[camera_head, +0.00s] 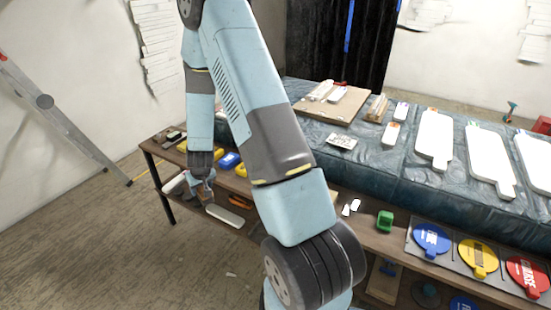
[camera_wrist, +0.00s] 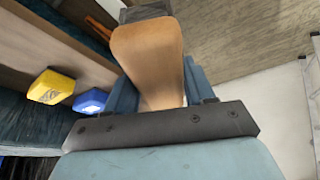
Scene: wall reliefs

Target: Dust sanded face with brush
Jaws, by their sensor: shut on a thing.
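My gripper (camera_head: 203,184) is low beside the left end of the wooden bench in the head view. In the wrist view my gripper (camera_wrist: 160,88) has its blue fingers on both sides of a tan wooden handle, apparently the brush (camera_wrist: 148,52), and is shut on it. A dark part shows at the handle's far end; the bristles cannot be made out. Which surface is the sanded face cannot be told. White paddle-shaped panels (camera_head: 434,138) lie on the blue-covered table (camera_head: 350,168), with another panel (camera_head: 488,158) to their right.
Yellow (camera_wrist: 52,87) and blue (camera_wrist: 90,101) blocks sit on the bench near my gripper. A green item (camera_head: 385,221) and blue, yellow and red discs (camera_head: 478,258) lie along the bench. A ladder (camera_head: 60,118) leans at left. Open floor (camera_head: 80,240) lies at front left.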

